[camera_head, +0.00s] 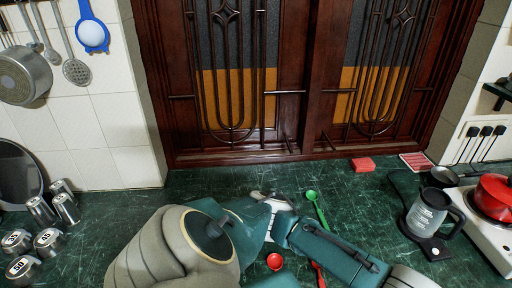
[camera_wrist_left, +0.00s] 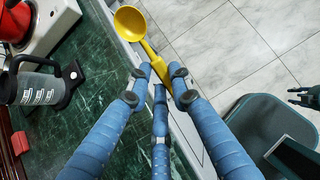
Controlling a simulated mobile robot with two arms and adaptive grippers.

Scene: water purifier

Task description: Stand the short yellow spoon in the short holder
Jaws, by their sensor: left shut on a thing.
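The yellow spoon (camera_wrist_left: 152,50) is in the left wrist view, with its round bowl at upper left and its handle between the fingers. My left gripper (camera_wrist_left: 160,76) is shut on the handle, beside the counter's edge, with pale floor tiles beyond. The left gripper's fingers cannot be made out in the head view, where arm links cover the middle of the counter. I cannot make out the short holder in either view. A dark green pronged shape (camera_wrist_left: 305,97) at the right edge of the left wrist view may be my right gripper; its state is unclear.
A green spoon (camera_head: 314,202) and a red round piece (camera_head: 275,261) lie on the dark green counter. Metal weights (camera_head: 48,241) stand at left. Dark wooden doors (camera_head: 310,80) close off the back.

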